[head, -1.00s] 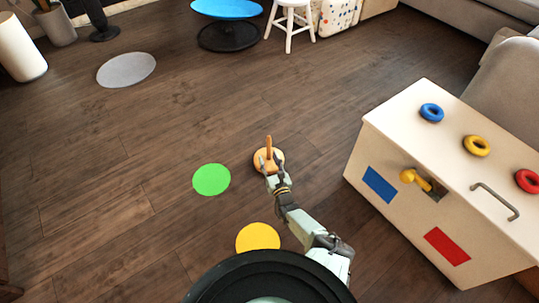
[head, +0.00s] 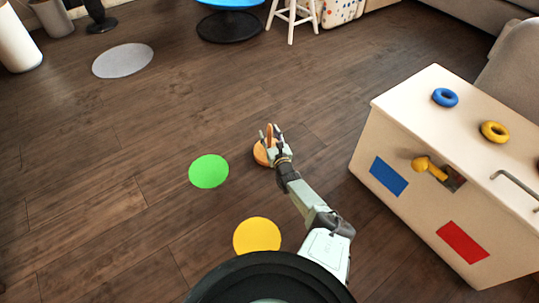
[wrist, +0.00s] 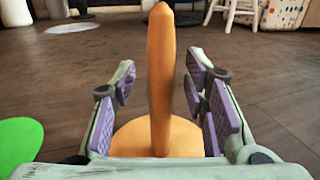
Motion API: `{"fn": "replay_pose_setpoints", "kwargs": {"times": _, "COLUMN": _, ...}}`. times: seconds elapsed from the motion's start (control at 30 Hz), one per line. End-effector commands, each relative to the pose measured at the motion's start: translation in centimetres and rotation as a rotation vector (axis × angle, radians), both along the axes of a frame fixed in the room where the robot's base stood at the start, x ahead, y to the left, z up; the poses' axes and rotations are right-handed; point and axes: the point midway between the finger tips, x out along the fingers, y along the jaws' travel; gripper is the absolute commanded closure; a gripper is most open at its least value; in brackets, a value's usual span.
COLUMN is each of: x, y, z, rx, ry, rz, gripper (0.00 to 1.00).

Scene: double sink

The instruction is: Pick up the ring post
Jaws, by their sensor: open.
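The ring post is an orange wooden peg on a round base, standing upright on the floor in the head view (head: 260,154). In the wrist view the post (wrist: 160,75) rises between my fingers, and its base shows low behind them. My gripper (wrist: 166,90) is open, with purple pads on both sides of the post and a visible gap on each side. In the head view my gripper (head: 271,142) is at the post and hides part of it.
A green disc (head: 208,171) and a yellow disc (head: 257,235) lie on the wooden floor. A cream box (head: 400,135) with a yellow knob (head: 420,163), a blue ring (head: 445,97) and a yellow ring (head: 495,132) stands at right. A grey disc (head: 123,60) lies farther off.

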Motion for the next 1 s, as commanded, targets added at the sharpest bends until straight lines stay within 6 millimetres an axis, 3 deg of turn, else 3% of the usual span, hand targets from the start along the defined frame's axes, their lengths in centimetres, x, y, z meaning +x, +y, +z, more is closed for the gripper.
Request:
{"fn": "replay_pose_setpoints", "kwargs": {"times": 0.27, "x": 0.29, "y": 0.01, "z": 0.14, "rx": 0.0, "ry": 0.0, "rz": -0.001, "gripper": 0.6}}
{"fn": "replay_pose_setpoints", "kwargs": {"times": 0.87, "x": 0.26, "y": 0.02, "z": 0.11, "rx": 0.0, "ry": 0.0, "rz": -0.001, "gripper": 1.0}}
{"fn": "replay_pose_setpoints", "kwargs": {"times": 1.0, "x": 0.26, "y": 0.02, "z": 0.1, "rx": 0.0, "ry": 0.0, "rz": -0.001, "gripper": 1.0}}
